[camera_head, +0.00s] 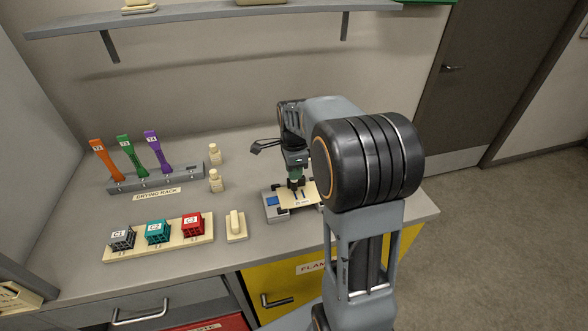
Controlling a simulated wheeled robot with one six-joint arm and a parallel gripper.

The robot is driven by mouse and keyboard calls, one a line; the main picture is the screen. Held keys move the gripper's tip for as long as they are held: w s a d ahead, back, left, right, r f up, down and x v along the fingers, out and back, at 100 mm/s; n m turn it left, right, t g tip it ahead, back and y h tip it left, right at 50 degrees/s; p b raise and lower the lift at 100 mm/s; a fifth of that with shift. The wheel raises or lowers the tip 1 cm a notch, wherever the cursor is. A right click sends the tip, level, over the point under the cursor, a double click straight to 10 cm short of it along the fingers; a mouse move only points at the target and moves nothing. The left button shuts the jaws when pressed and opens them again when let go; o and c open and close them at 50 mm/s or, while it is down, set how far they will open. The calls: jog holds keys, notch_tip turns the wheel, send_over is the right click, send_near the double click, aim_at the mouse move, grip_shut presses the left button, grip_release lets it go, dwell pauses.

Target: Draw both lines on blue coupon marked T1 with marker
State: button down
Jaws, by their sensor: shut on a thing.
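My gripper (296,180) is over a small grey-and-cream fixture (277,217) at the right of the bench, pointing down. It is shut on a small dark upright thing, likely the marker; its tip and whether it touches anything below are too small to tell. A blue piece (272,201) shows at the left end of the fixture, likely part of the blue coupon. My arm hides the fixture's right side.
A drying rack (190,176) holds orange (102,160), green (129,156) and purple (158,152) coupons. Two small bottles (215,153) (216,181) stand beside it. A cream tray (180,240) holds grey, teal and red lattice cubes. A cream block (236,224) lies between tray and fixture. A shelf (220,20) hangs above.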

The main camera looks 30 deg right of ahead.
jog(key=shift+s+a+f, duration=0.1)
jog(key=shift+s+a, duration=0.1)
jog(key=shift+s, duration=0.8)
dwell(1.4)
dwell(0.4)
notch_tip(320, 180, up, 4)
jog(key=p, duration=0.2)
jog(key=shift+f+p, duration=0.2)
jog(key=shift+p, duration=0.15)
